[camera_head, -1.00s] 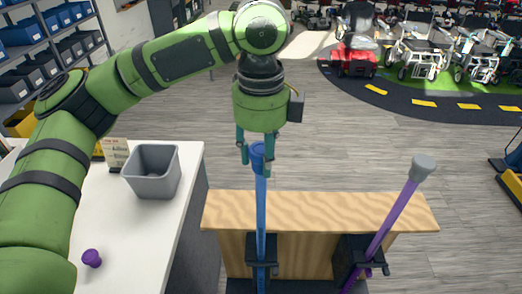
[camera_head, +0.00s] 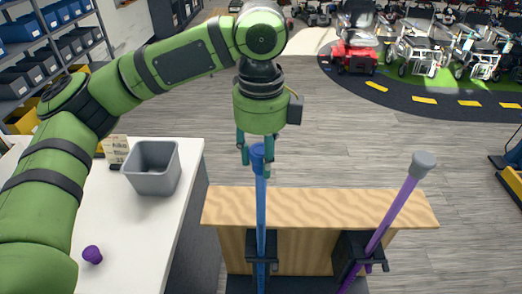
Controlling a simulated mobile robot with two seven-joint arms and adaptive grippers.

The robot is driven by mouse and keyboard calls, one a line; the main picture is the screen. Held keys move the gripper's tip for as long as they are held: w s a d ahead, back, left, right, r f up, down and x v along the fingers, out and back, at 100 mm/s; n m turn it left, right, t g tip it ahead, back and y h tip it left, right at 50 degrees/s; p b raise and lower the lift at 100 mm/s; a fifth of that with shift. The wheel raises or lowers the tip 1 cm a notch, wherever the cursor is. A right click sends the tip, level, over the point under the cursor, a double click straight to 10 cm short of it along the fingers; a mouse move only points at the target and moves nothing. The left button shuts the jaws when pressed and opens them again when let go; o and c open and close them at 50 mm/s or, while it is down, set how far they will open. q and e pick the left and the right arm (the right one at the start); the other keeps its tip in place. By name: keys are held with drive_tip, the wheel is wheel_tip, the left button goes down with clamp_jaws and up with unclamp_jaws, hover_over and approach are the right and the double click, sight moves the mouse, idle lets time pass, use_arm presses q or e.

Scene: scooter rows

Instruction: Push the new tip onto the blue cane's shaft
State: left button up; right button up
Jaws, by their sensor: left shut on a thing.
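The blue cane (camera_head: 261,205) stands upright in a dark clamp, its tip end up. A blue tip (camera_head: 257,153) sits at the top of the blue shaft, in line with it. How far the shaft goes into it cannot be told. My left gripper (camera_head: 256,158) points down from above and is shut on the blue tip, one finger on each side. My right gripper is not in view.
A purple cane (camera_head: 392,215) with a grey tip (camera_head: 423,164) leans in a second clamp at the right. A grey bin (camera_head: 152,168) and a small purple tip (camera_head: 92,255) are on the white table (camera_head: 130,240).

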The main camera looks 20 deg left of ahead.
use_arm(q)
drive_tip(key=shift+f, duration=0.35)
idle(0.5)
drive_tip(key=o, duration=1.8)
drive_tip(key=shift+r, duration=0.1)
drive_tip(key=shift+r, duration=4.4)
